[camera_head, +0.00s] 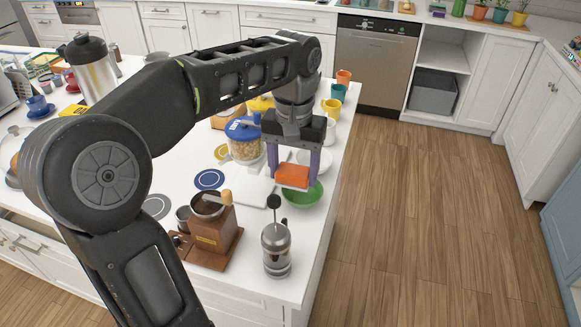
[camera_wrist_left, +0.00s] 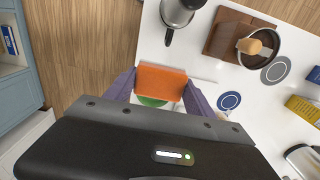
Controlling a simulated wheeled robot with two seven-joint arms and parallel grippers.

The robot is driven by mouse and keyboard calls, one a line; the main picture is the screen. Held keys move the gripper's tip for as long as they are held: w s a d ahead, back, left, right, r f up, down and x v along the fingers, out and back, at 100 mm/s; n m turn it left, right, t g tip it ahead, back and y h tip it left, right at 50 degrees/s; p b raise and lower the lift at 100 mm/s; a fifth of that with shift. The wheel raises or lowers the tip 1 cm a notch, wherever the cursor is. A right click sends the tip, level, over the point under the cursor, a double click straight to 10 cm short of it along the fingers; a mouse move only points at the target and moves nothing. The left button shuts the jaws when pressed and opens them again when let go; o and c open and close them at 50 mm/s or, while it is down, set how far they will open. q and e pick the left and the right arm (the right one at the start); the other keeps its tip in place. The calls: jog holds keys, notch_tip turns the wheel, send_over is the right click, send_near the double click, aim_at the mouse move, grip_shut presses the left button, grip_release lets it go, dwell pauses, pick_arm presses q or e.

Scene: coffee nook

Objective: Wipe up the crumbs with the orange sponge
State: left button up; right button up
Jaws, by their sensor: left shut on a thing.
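My left gripper (camera_head: 293,172) is shut on the orange sponge (camera_head: 292,180), one purple finger on each side of it. It holds the sponge above the white counter, in line with the green bowl (camera_head: 304,197) in the head view. The sponge (camera_wrist_left: 161,82) also shows between the fingers in the left wrist view, with a bit of the green bowl (camera_wrist_left: 152,101) behind it. I cannot make out any crumbs in either view. My right gripper is not in view.
A wooden coffee grinder (camera_head: 212,232) and a metal French press (camera_head: 276,250) stand at the counter's near end. A blue-lidded jar (camera_head: 245,140) stands left of the gripper. Coloured cups (camera_head: 333,107) stand behind. The counter's right edge is close, with open floor beyond.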

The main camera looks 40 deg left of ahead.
pick_arm(q)
jog(key=w+d+f+m, duration=0.2)
jog(key=w+d+f, duration=0.3)
jog(key=f, duration=0.3)
jog(key=w+d+f+m, duration=0.1)
jog(key=w+d+f, duration=0.4)
jog(key=d+f, duration=0.2)
jog(key=shift+w+d+f+m+b, duration=0.15)
jog(key=shift+f+m+b, duration=0.2)
jog(key=shift+m+b, duration=0.1)
